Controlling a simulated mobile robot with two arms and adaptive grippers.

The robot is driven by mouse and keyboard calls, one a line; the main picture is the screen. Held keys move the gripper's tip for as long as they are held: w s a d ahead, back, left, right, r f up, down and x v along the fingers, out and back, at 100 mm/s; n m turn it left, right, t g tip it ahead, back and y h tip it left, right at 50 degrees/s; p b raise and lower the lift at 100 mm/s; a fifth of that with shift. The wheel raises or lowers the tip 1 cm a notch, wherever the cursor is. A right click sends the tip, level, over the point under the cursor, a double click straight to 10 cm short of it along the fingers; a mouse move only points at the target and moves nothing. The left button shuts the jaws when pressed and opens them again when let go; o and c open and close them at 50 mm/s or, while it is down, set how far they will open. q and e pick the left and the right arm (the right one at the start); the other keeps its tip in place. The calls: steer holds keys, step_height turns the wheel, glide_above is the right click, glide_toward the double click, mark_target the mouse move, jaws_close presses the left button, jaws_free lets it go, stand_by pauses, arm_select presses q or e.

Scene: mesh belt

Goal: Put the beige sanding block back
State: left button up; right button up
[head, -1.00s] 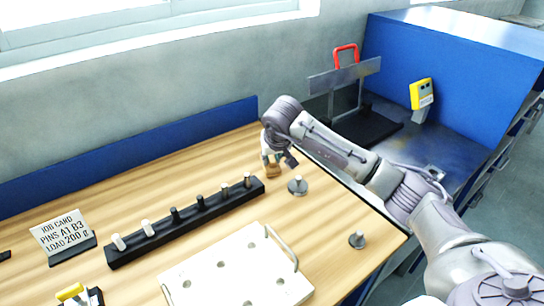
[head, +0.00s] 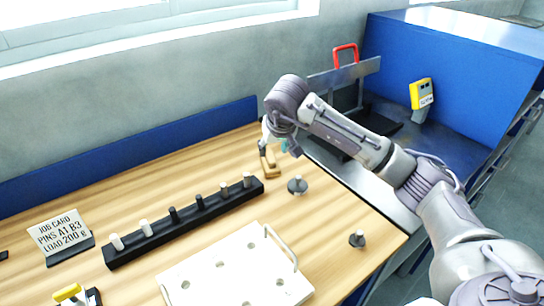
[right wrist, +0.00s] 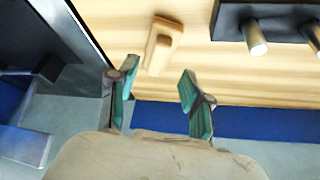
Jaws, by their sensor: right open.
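The beige sanding block (head: 271,168) rests on the wooden table near its back right corner, just beyond the right end of the black pin rack. In the right wrist view the block (right wrist: 160,46) lies flat, with a raised narrower piece on top. My right gripper (head: 281,146) is beside and above the block, partly hidden by its own wrist in the head view. In the right wrist view its teal-padded fingers (right wrist: 158,82) are apart and empty, with the block beyond their tips. My left gripper is not in view.
The black pin rack (head: 186,222) holds several dark and light pins. A white plate with holes (head: 235,270) lies in front. Metal weights stand right of the rack (head: 297,186) and near the table edge (head: 357,239). A job card (head: 61,234) stands at left.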

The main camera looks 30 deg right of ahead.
steer(key=v, duration=0.6)
stand_by(0.3)
